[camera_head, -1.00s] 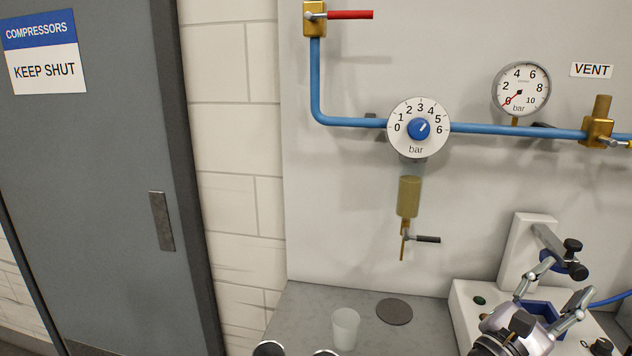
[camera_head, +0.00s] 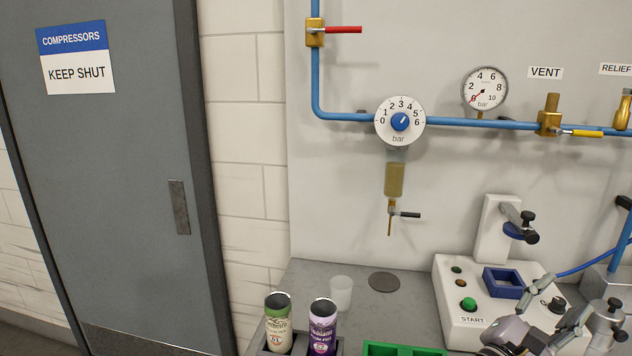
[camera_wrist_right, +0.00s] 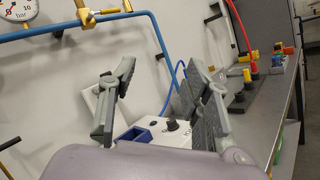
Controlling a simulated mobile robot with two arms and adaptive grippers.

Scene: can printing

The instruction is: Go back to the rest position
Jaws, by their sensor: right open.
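My right gripper (camera_head: 556,303) is at the lower right of the head view, in front of the white START machine (camera_head: 462,300). Its fingers are spread, with nothing seen between them. In the right wrist view, the gripper (camera_wrist_right: 163,85) also shows two separated fingers, with the machine's blue square holder (camera_wrist_right: 135,134) beyond them. My left gripper is not in view.
A green can (camera_head: 278,322) and a purple can (camera_head: 322,328) stand in a dark rack at the front. A translucent cup (camera_head: 341,292) stands behind them. A green tray (camera_head: 385,349) shows at the bottom edge. Blue pipework (camera_head: 470,122) runs along the wall.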

